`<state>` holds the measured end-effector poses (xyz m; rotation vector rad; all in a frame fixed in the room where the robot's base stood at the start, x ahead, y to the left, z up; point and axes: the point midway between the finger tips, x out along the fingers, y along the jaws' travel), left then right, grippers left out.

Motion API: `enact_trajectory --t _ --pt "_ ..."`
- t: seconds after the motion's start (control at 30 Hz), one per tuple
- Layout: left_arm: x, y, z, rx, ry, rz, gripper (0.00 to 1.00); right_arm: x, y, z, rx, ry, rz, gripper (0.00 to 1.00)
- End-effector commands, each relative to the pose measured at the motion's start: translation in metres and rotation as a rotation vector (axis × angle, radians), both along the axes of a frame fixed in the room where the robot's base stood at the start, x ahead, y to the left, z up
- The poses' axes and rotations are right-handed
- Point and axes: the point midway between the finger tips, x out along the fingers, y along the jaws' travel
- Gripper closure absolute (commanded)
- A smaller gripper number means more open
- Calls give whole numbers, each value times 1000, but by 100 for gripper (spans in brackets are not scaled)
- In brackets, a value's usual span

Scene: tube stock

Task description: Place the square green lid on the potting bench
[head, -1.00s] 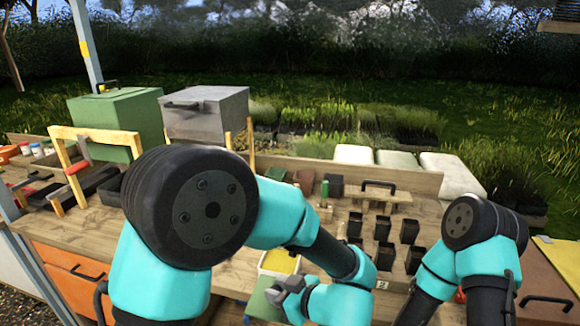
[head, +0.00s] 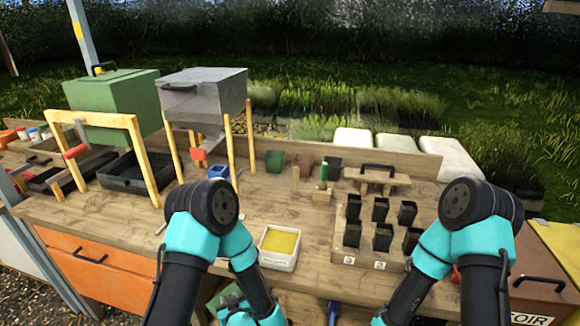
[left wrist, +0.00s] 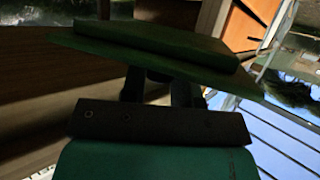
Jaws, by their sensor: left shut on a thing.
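The square green lid (left wrist: 150,45) fills the upper part of the left wrist view, with a raised square on a wider plate. My left gripper (left wrist: 165,88) is shut on it, its fingers at the lid's near side. In the head view my left arm reaches down to the bottom edge, in front of the potting bench (head: 300,215). There only a little green shows between the arm's links, and the gripper is mostly hidden. My right arm goes down out of the head view, so its gripper is not seen.
A white tub with yellow contents (head: 278,262) stands near the bench's front edge. A block with several black pots (head: 345,258) is to its right. Wooden posts, a black tray (head: 130,185) and small pots stand farther back. Bare wood lies left of the tub and behind it.

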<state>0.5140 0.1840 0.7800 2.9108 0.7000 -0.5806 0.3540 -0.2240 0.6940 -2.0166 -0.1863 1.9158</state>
Motion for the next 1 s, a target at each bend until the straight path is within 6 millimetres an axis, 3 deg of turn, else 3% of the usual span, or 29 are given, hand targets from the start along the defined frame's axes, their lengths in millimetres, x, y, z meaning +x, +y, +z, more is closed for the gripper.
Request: enact_trajectory --t 0.2,0.5,1.0 --pt "41 10 -31 -1 1 -165 95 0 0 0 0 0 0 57" --pt "83 23 -64 1 -1 -389 95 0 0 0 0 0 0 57" --pt "95 25 -73 1 -1 -473 95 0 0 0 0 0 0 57"
